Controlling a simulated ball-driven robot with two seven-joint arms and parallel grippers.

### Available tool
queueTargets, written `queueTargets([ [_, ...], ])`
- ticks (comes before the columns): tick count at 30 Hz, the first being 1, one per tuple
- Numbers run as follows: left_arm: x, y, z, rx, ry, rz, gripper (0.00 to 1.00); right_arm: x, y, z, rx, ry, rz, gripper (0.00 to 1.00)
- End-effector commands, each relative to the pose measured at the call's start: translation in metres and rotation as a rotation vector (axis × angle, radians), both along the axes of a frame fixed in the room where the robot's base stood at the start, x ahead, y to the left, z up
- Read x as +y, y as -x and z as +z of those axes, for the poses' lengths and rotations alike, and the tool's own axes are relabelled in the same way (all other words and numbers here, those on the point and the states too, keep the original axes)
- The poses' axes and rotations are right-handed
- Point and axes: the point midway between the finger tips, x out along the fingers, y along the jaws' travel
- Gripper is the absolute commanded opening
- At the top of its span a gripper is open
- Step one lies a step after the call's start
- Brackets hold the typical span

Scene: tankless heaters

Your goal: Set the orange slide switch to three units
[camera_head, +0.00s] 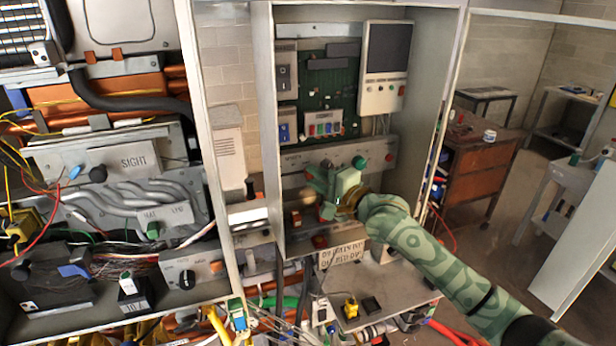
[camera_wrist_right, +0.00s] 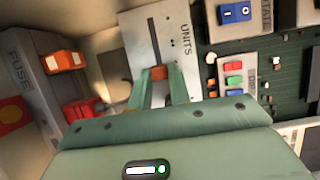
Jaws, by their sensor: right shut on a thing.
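The orange slide switch (camera_wrist_right: 158,73) shows in the right wrist view, on a pale plate marked UNITS (camera_wrist_right: 187,48) with a dark straight slot. My right gripper (camera_wrist_right: 161,84) is shut on the switch, with one green finger on each side of it. The slot runs away from the switch beyond the fingertips. No unit marks can be read along it. In the head view my right gripper (camera_head: 322,188) is at the lower part of the open cabinet, and its body hides the switch there. My left gripper is in neither view.
A green circuit board (camera_wrist_right: 270,120) with red, green and blue buttons (camera_wrist_right: 234,79) and a blue rocker switch (camera_wrist_right: 235,14) lies beside the plate. A FUSE panel (camera_wrist_right: 25,70) with orange and red parts is on the other side. Cabinet walls (camera_head: 428,100) stand close around my right arm.

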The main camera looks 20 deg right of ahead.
Motion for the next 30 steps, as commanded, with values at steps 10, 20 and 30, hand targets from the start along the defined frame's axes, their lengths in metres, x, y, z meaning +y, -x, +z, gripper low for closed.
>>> queueTargets([
  [10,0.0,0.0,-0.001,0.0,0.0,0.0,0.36,-0.002,-0.001,-0.001,0.0,0.001,-0.005,0.42],
  [20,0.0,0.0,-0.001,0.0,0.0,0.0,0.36,-0.006,0.007,-0.002,0.001,0.0,-0.004,0.42],
  [30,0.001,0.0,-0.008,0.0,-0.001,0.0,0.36,-0.041,0.084,-0.004,0.003,0.003,-0.004,0.42],
])
